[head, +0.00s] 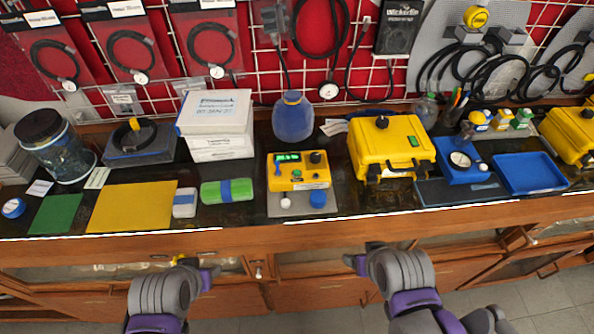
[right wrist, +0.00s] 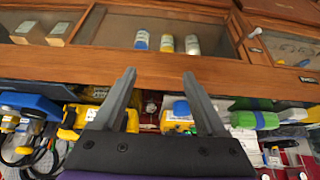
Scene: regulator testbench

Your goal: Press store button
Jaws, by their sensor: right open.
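The yellow regulator tester (head: 299,172) stands on a light grey mat in the middle of the bench. It has a lit green display, a dark knob at its upper right and small controls on its face. I cannot tell which one is the store button. The tester also shows between my fingers in the right wrist view (right wrist: 178,124), partly hidden by a finger. My right gripper (head: 359,256) is open and empty, in front of the bench edge and apart from the tester. My left gripper (head: 197,268) is in front of the bench at left; its jaws are unclear.
A blue cap (head: 318,198) and a white knob (head: 286,203) are at the tester's front. A green and blue block (head: 227,191) lies left of it, a yellow case (head: 391,148) to its right. The wooden bench edge (head: 270,236) runs between my grippers and these things.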

